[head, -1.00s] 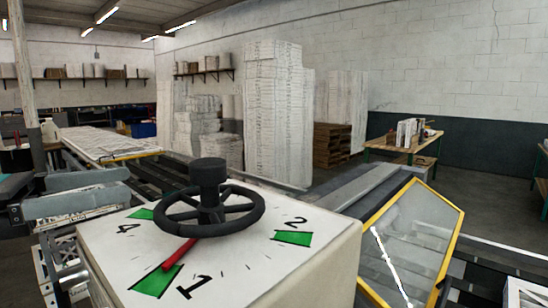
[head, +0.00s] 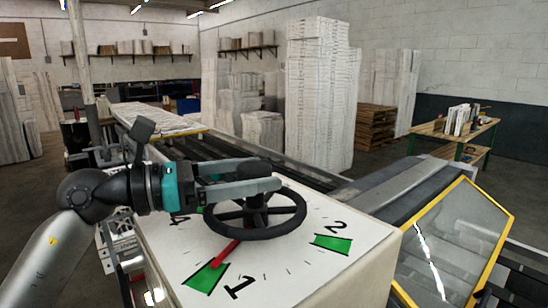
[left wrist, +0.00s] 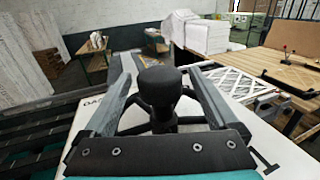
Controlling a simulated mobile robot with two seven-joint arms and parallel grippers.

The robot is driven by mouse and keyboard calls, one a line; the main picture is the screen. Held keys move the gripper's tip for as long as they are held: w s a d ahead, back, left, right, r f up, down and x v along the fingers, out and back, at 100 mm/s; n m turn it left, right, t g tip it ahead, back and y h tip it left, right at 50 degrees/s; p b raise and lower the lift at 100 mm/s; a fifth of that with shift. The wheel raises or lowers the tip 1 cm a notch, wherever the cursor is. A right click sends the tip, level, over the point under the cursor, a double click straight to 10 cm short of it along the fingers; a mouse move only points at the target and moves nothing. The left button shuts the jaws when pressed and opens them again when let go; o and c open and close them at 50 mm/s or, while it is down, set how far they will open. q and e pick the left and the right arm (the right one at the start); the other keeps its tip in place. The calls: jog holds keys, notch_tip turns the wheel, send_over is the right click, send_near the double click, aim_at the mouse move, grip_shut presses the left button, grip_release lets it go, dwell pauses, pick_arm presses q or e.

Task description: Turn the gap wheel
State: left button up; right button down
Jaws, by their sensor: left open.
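The black gap wheel (head: 297,222) lies flat on top of a pale box with a dial face (head: 305,257). Its red pointer (head: 225,250) points at the green mark by the 1. In the left wrist view the knob (left wrist: 160,78) stands between the spread fingers, with visible space on both sides. My right gripper is not in view.
A yellow-framed clear guard (head: 455,240) stands to the right of the dial box. Tall paper stacks (head: 318,95), a wooden pallet pile (head: 376,127) and a workbench (head: 455,130) are farther back. The air above the wheel's right side is clear.

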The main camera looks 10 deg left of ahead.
aim_at(274, 199)
pick_arm(q)
jog(key=shift+p+x, duration=0.5)
jog(key=shift+x, duration=1.35)
jog(key=shift+c, duration=0.3)
grip_shut()
